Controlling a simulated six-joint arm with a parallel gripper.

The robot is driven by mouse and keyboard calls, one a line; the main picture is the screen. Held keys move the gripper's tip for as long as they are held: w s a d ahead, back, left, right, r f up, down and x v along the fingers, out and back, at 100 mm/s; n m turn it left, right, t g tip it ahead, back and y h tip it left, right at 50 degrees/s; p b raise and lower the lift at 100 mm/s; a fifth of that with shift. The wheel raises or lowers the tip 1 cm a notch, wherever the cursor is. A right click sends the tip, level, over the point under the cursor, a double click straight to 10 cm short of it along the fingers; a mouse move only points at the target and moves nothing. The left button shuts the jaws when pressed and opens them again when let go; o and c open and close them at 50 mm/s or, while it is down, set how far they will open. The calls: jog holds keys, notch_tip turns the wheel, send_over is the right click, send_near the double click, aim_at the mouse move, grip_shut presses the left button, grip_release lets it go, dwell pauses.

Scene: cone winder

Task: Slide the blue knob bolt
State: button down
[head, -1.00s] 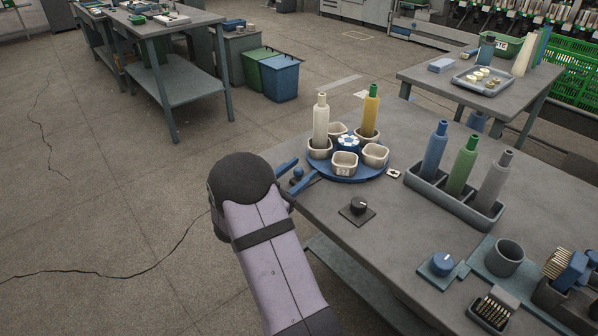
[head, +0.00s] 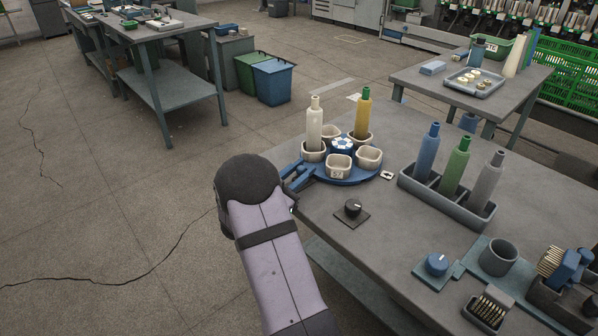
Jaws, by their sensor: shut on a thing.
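The blue knob bolt (head: 299,174) is at the left edge of the blue round carousel (head: 352,180), by the near table's left edge. Only a little of it shows, between my fingers. My gripper (head: 306,169) has two long blue fingers, which point right towards the carousel and are shut on the knob. My dark wrist and lilac forearm cover the back of the gripper. How far the bolt has slid cannot be told.
The carousel carries cream cups (head: 339,166), a cream bottle-shaped cone (head: 314,125) and a yellow one (head: 362,115). A black dial (head: 352,208) sits close in front. A rack (head: 443,200) with blue, green and grey cones stands right. Open floor lies left.

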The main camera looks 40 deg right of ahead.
jog(key=c, duration=1.5)
grip_release()
jog(key=shift+d, duration=0.25)
jog(key=shift+o, duration=0.2)
jog(key=shift+a, duration=0.15)
jog(key=shift+s+a, duration=0.25)
jog(key=shift+a, duration=0.95)
jog(key=shift+s+a, duration=0.2)
jog(key=shift+a, duration=0.95)
jog(key=shift+s+a, duration=0.25)
jog(key=shift+a, duration=0.95)
